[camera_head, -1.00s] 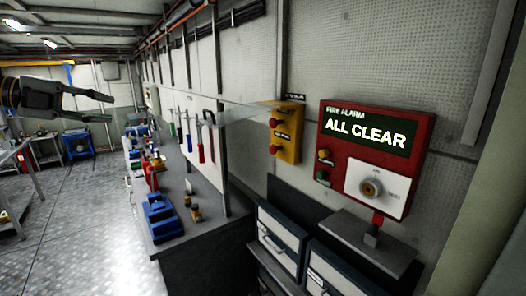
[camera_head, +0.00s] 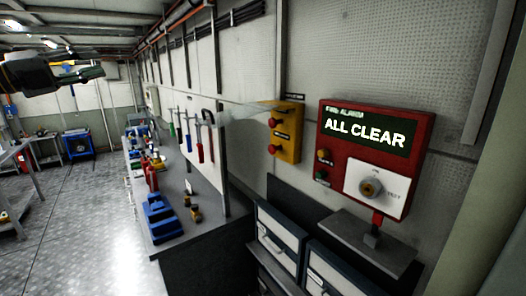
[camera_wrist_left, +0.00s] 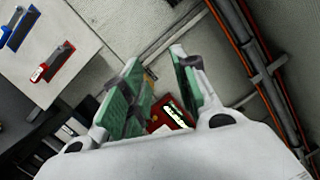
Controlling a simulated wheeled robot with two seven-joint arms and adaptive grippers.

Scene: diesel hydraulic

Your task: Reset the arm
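My left gripper (camera_head: 92,74) is at the upper left of the head view, seen nearly edge-on, well apart from the wall panels. In the left wrist view its two green-padded fingers (camera_wrist_left: 158,62) stand apart with nothing between them. The red fire alarm panel (camera_head: 335,140) is on the wall at the right, its screen reading "ALL CLEAR". A round knob (camera_head: 370,188) sits on its white plate. The panel also shows small beyond the fingers in the wrist view (camera_wrist_left: 156,126). My right gripper is in neither view.
A yellow box (camera_head: 289,145) with red buttons is on the wall left of the alarm. A workbench (camera_head: 215,238) carries blue vises (camera_head: 162,222), with hand tools hanging above. Grey drawers (camera_head: 282,236) stand below the alarm. The floor (camera_head: 75,225) at left is clear.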

